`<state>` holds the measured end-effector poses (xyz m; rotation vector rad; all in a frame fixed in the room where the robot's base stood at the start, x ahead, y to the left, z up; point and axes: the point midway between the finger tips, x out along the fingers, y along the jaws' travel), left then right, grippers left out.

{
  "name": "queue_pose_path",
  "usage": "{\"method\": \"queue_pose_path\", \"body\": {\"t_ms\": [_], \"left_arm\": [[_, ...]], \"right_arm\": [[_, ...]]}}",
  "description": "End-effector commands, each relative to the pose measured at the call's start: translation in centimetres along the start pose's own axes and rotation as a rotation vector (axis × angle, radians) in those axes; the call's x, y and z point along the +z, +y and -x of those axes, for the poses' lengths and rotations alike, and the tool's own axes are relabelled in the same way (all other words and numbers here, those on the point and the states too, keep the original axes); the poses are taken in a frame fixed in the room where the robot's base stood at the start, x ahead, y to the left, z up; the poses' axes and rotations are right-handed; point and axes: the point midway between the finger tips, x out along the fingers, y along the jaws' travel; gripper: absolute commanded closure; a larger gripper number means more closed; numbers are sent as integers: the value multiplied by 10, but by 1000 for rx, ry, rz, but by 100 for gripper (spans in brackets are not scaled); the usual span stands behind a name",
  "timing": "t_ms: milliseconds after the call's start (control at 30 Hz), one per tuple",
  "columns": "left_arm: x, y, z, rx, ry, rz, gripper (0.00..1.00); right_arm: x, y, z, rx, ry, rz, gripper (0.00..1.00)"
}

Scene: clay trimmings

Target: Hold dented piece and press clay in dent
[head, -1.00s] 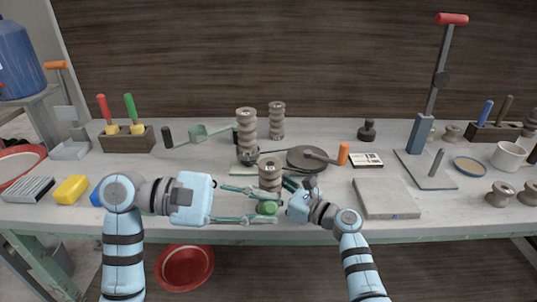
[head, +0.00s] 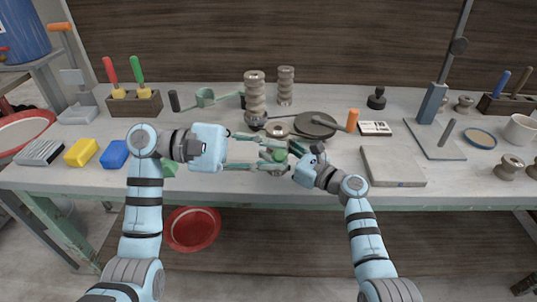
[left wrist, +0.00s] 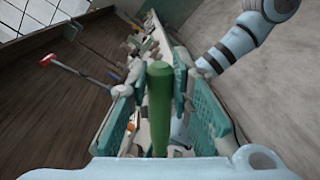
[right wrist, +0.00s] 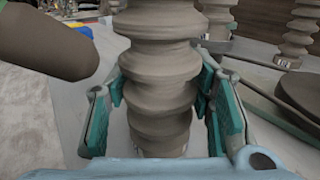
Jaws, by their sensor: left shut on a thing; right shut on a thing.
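My left gripper (head: 277,152) is shut on a green cylinder, whose rounded end (head: 278,156) faces me in the head view. In the left wrist view the cylinder (left wrist: 159,105) stands between the fingers. My right gripper (right wrist: 163,110) is shut on a ribbed grey-brown clay piece (right wrist: 160,70). Its top (head: 277,129) shows in the head view just behind the green end, which hides much of it. In the right wrist view a dark, blunt cylinder end (right wrist: 50,40) hangs beside the piece at upper left, apart from it in the picture. I see no dent.
Behind stand two taller ribbed pieces (head: 255,95) (head: 286,85). A dark round disc (head: 313,124) and an orange-handled tool (head: 352,120) lie to the right, with a grey slab (head: 392,167) nearer. Yellow (head: 81,153) and blue (head: 114,155) blocks lie left.

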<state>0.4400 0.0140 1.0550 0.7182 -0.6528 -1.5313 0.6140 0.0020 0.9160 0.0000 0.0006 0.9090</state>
Motion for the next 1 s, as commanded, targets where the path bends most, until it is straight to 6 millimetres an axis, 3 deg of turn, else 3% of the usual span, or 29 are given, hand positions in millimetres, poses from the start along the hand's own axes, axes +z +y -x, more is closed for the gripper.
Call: {"method": "queue_pose_path", "body": {"t_ms": [1000], "left_arm": [[-16, -5, 0, 0, 0, 1, 100]], "right_arm": [[0, 0, 0, 0, -1, 1, 100]]}}
